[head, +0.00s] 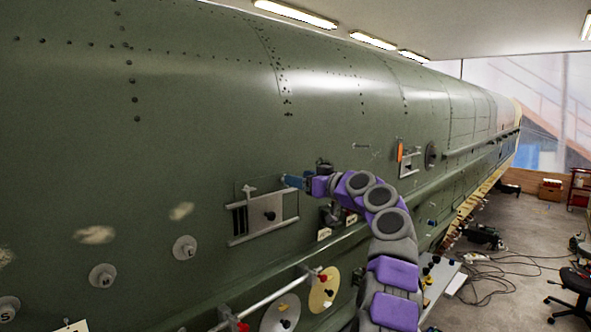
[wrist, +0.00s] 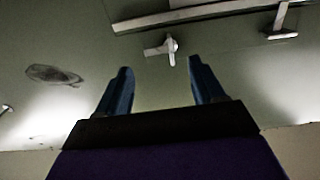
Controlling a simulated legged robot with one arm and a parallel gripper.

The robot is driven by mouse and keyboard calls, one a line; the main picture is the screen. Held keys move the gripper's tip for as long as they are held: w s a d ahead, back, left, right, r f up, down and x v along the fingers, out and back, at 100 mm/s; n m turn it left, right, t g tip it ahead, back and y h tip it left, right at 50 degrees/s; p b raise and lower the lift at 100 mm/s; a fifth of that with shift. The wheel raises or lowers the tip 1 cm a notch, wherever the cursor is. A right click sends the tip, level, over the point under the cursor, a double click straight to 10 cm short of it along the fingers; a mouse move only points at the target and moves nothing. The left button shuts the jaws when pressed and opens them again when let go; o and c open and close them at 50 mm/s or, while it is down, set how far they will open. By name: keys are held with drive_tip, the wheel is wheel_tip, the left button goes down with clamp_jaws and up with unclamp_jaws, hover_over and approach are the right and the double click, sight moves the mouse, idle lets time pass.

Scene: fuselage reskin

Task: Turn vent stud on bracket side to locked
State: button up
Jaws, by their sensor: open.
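The vent panel (head: 240,220) is a slotted grey plate between two pale rails on the green fuselage, with a dark knob (head: 270,215) on its face. A small pale metal stud with a crosswise handle (head: 249,188) sits just above its top rail. What looks like this stud (wrist: 163,48) also shows in the wrist view, its longer arm pointing left. My gripper (head: 290,181) is open with blue fingers, to the right of the stud. In the wrist view the stud lies beyond and between the fingertips (wrist: 160,65), apart from both. I cannot read any locked marking.
A pale rail (wrist: 200,13) runs above the stud, with a bracket (wrist: 282,20) to its right. Round grey fittings (head: 184,247) sit lower left on the skin. A bar with discs (head: 281,312) stands below. Cables (head: 490,275) lie on the floor at right.

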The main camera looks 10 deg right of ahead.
drive_tip(key=shift+p+x, duration=0.55)
drive_tip(key=shift+x, duration=0.8)
drive_tip(key=c, duration=1.1)
drive_tip(key=shift+o, duration=0.2)
